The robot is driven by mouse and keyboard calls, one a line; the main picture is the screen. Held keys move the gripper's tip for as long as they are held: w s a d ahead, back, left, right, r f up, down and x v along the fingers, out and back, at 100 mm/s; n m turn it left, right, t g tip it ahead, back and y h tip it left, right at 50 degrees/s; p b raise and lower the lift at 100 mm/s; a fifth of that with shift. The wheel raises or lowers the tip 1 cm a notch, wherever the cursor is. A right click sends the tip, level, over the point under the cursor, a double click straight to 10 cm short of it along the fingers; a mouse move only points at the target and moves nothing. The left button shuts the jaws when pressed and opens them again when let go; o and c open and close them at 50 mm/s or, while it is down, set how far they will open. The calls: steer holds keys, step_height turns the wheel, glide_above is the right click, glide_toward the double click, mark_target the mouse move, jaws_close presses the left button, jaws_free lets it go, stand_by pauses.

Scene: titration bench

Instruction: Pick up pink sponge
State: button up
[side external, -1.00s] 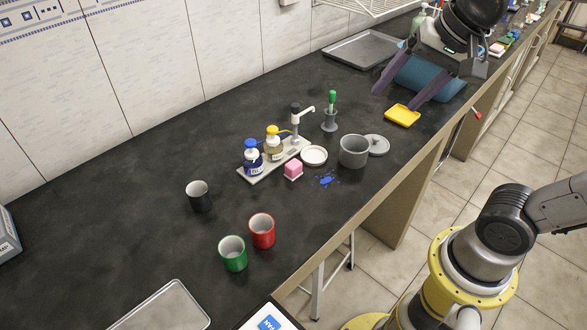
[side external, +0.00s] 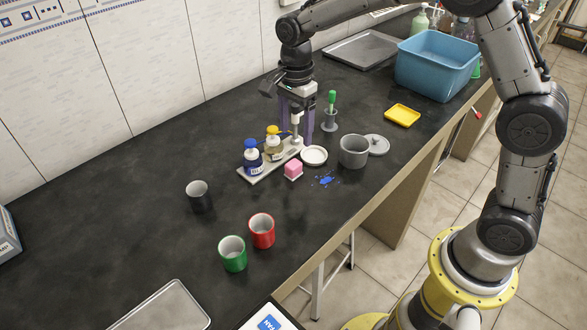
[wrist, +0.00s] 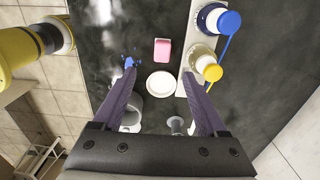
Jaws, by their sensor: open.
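The pink sponge (side external: 293,168) is a small block on a white base at the near right end of the bottle tray, on the dark counter. It also shows in the wrist view (wrist: 162,49), upper middle, ahead of the fingertips. My gripper (side external: 297,122) is above the counter behind the tray, pointing down, with purple fingers. In the wrist view the fingers (wrist: 158,66) are spread wide with nothing held between them. The sponge is apart from the fingers.
A tray (side external: 262,174) holds blue-capped and yellow-capped bottles and a white-spouted pump beside the sponge. A white dish (side external: 314,156), grey pot (side external: 354,151), its lid (side external: 378,145) and a blue spill (side external: 326,181) are close by. Red (side external: 262,230) and green mugs (side external: 233,253) stand nearer.

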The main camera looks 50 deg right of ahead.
mark_target(293, 164)
step_height(293, 164, down, 6)
steer(key=shift+f, duration=0.1)
steer(key=shift+w+a+f, duration=0.1)
steer(key=shift+f, duration=1.25)
steer(key=shift+w+a+f, duration=0.1)
steer(key=shift+f, duration=1.2)
jaws_close()
